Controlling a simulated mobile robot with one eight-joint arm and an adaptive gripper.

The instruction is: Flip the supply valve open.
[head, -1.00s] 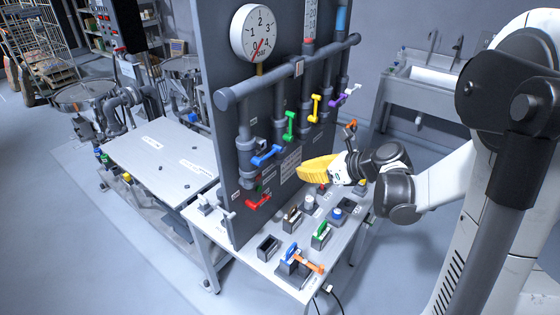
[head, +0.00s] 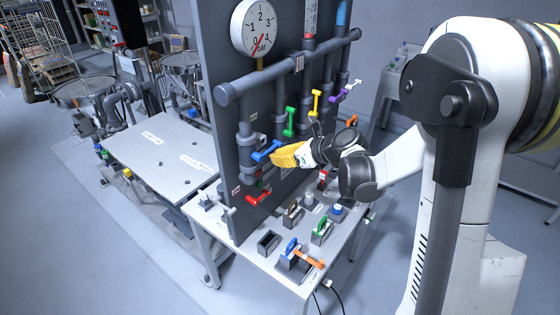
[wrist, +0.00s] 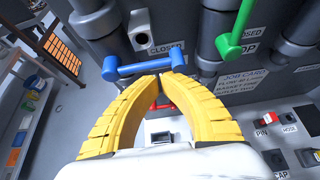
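Several coloured valve handles sit on the pipes of the dark panel; I cannot read which is marked supply. The blue valve handle (head: 265,152) is nearest my gripper (head: 273,157). In the wrist view the blue handle (wrist: 145,67) lies crosswise just ahead of my gripper (wrist: 166,75), beside a "CLOSED" label. The two yellow fingers meet at their tips, with nothing seen between them. The tips are at or very close to the blue bar; I cannot tell whether they touch. A green handle (head: 289,122) stands upright to the right.
A red handle (head: 259,198) sits low on the panel (head: 222,100). Yellow (head: 315,102) and purple (head: 339,96) handles are farther right. A pressure gauge (head: 254,28) is above. The bench (head: 262,261) below holds several small blocks and coloured parts.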

